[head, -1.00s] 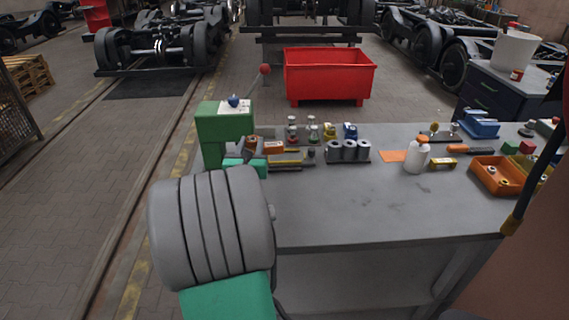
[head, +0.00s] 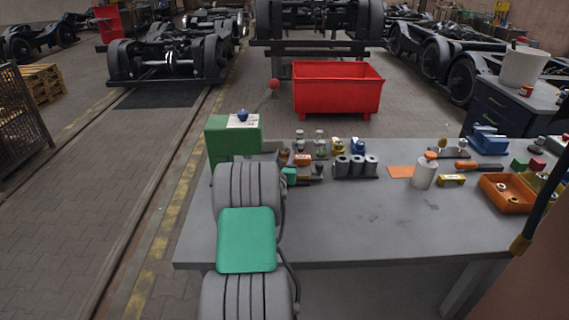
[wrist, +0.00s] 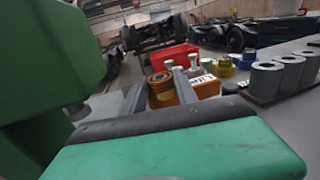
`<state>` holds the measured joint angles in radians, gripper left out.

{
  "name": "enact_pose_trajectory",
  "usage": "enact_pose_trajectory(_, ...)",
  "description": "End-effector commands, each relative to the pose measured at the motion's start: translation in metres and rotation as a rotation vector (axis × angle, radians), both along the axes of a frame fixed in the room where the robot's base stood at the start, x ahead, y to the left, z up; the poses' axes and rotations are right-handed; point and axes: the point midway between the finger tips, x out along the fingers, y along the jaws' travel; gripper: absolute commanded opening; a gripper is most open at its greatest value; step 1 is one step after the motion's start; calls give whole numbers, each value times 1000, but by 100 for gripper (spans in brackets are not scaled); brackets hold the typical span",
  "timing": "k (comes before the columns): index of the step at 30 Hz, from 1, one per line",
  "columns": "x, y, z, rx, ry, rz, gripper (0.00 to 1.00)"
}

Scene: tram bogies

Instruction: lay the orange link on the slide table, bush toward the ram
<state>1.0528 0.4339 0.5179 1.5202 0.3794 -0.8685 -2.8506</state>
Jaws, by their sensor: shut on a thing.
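The orange link (head: 303,159) has a white label and, at its left end, a brownish bush (head: 284,155). In the wrist view the label end (wrist: 206,86) shows to the right and the bush (wrist: 160,90) to the left, on the press side. My gripper (wrist: 162,88) is shut on the link, its grey fingers rising beside the bush; the exact contact is not clear. The green press (head: 232,140) stands just left of my gripper and fills the left of the wrist view (wrist: 45,50). A short grey ram-like end (wrist: 78,109) shows under it. I cannot make out the slide table; my arm covers that area.
Grey cylinders in a rack (head: 356,166) stand right of the link, with small bottles (head: 320,145) behind it. A white container (head: 424,174) and an orange bin (head: 505,194) are further right. The bench's front middle (head: 370,225) is clear. A red lever knob (head: 273,84) rises behind the press.

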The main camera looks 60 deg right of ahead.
Motion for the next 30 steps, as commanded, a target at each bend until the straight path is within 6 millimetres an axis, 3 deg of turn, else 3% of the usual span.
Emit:
enact_pose_trajectory(6, 2, -5, -29, -3, 0, 1, 0)
enact_pose_trajectory(17, 2, -5, -36, -6, -2, 0, 0)
enact_pose_trajectory(18, 2, -4, -38, 0, 0, 0, 38)
enact_pose_trajectory(25, 2, -4, -38, 0, 0, 0, 56)
enact_pose_trajectory(30, 2, -4, -38, 0, 0, 0, 57)
